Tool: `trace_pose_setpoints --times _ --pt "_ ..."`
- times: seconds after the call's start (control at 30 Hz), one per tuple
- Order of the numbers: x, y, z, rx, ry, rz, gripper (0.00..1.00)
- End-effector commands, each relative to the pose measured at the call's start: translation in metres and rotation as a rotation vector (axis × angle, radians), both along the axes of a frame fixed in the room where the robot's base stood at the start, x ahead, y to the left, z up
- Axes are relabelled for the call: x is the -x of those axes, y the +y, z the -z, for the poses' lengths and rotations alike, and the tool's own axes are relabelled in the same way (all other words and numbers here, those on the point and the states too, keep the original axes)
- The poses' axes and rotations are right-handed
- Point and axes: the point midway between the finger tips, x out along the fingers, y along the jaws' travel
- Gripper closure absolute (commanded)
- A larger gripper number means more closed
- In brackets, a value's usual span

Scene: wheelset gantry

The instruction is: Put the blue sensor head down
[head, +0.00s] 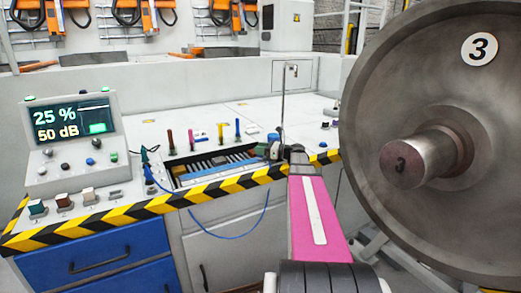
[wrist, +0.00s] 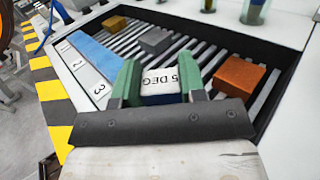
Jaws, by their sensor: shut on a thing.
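My gripper (wrist: 160,85) has green fingers and is shut on the blue sensor head (wrist: 163,98), whose white top face reads "5 DEG". The sensor head is over the slatted recess (wrist: 284,25) in the bench top; I cannot tell whether it touches the slats. In the head view my gripper (head: 275,150) is at the right end of the recess (head: 182,182). The sensor head cannot be made out there.
An orange block (wrist: 238,76), a grey block (wrist: 156,40) and a gold block (wrist: 115,24) lie on the slats. A blue strip beside numbers runs along the left. A blue cable (head: 236,230) loops over the bench front. A large wheel (head: 440,90) stands at right.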

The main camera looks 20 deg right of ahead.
Motion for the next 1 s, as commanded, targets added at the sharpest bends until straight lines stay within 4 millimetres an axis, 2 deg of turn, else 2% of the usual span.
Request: trace_pose_setpoints --times 0.03,0.07,0.13,0.5,0.57,1.0 --pt "0.0 0.0 0.002 -0.001 0.001 0.0 0.92" --pt "0.0 0.0 0.002 0.0 0.0 0.0 0.59" --pt "0.0 0.0 0.002 0.0 0.0 0.0 0.36" --pt "0.0 0.0 -0.002 0.0 0.0 0.0 0.36" --pt "0.004 -0.005 -0.001 0.0 0.0 0.001 0.36" --pt "0.049 -0.073 -0.001 0.0 0.0 0.002 0.36"
